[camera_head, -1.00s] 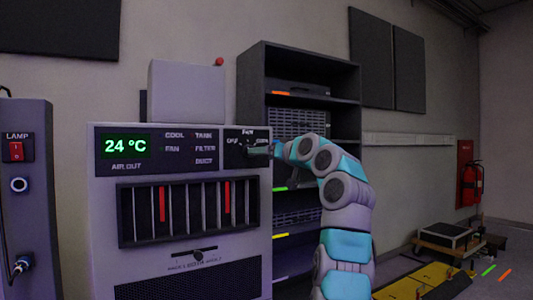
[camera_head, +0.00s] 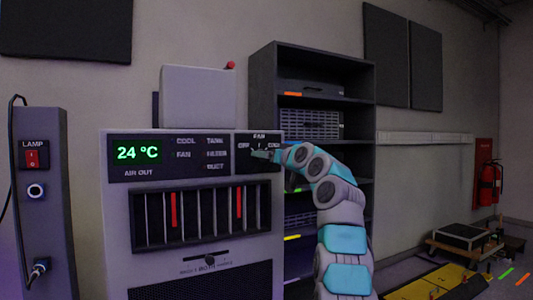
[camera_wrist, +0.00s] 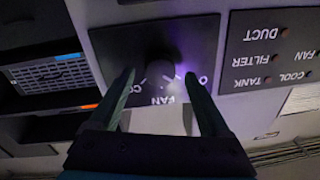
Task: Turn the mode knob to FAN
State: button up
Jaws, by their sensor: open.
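The mode knob (camera_wrist: 157,60) is a dark round knob on a black dial plate (camera_wrist: 185,35) of the grey air unit. In the wrist view the plate is upside down, with FAN lettered below the knob and other marks at both sides. Which way the knob points is too dark to tell. My gripper (camera_wrist: 160,74) is open, with one fingertip at each side of the knob and gaps showing; contact cannot be told. In the head view my gripper (camera_head: 257,154) is in front of the dial plate (camera_head: 269,139) and hides the knob; FAN shows above it.
The unit's display (camera_head: 138,153) reads 24 °C. A vent with red strips (camera_head: 173,210) and a slider (camera_head: 208,262) are below. A lamp post (camera_head: 42,200) stands left; a dark shelf (camera_head: 320,85) stands behind my arm. A yellow platform (camera_head: 430,282) is at lower right.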

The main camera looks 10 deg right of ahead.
jog(key=shift+w+a+f, duration=0.1)
jog(key=shift+w, duration=0.15)
jog(key=shift+c, duration=0.2)
grip_shut()
dwell(0.4)
jog(key=shift+m, duration=0.5)
jog(key=shift+m+t+p, duration=0.4)
jog(key=shift+m+p, duration=0.45)
jog(key=shift+m, duration=3.65)
